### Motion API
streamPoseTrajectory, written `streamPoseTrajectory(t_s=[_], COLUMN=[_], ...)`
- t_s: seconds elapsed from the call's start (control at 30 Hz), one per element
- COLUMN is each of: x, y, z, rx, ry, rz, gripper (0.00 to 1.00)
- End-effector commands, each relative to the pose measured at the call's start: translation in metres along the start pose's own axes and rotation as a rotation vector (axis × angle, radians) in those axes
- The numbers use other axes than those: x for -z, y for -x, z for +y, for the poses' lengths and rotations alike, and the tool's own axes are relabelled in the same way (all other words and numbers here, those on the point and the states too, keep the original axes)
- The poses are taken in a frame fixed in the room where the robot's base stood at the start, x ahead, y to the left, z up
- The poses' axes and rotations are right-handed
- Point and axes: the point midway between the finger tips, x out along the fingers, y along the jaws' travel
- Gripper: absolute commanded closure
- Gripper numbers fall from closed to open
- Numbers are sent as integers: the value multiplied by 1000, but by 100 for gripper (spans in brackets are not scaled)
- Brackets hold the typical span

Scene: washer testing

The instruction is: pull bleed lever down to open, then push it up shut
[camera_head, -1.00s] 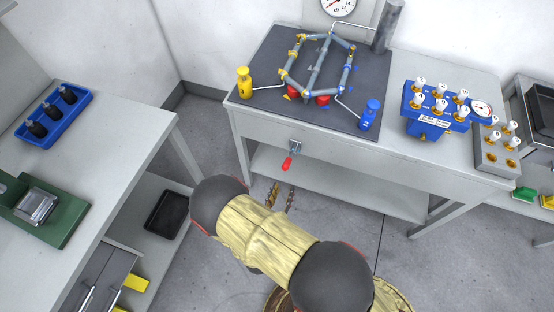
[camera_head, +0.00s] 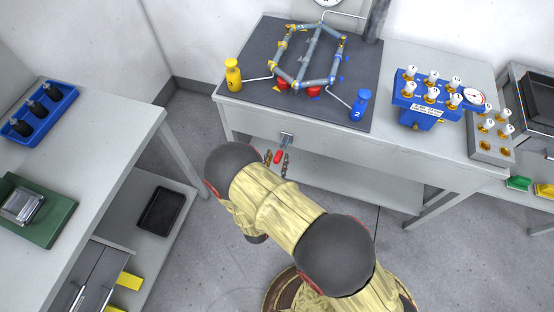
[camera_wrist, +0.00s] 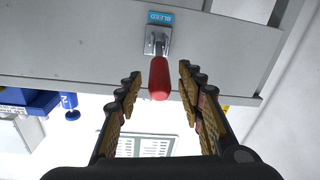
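The bleed lever has a red handle (camera_wrist: 159,78) on a metal bracket fixed to the front edge of the test table, under a blue BLEED label (camera_wrist: 160,17) in the wrist view. My gripper (camera_wrist: 159,88) is open, with one finger on each side of the handle and visible gaps between. In the head view my gripper (camera_head: 276,160) is at the lever, below the table's front edge.
The table (camera_head: 400,165) has a lower shelf behind the lever. On it stand a pipe loop (camera_head: 310,60), a yellow bottle (camera_head: 233,75), a blue bottle (camera_head: 359,105) and a blue valve block (camera_head: 425,105). A side bench (camera_head: 90,150) is at left.

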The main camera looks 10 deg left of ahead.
Motion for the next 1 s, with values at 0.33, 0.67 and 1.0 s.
streamPoseTrajectory(t_s=[0.33,0.67,1.0], x=[0,0,0], y=[-5,-4,-4], z=[0,0,0], rx=[0,0,0], ry=[1,1,1], rz=[0,0,0], gripper=[62,80,99])
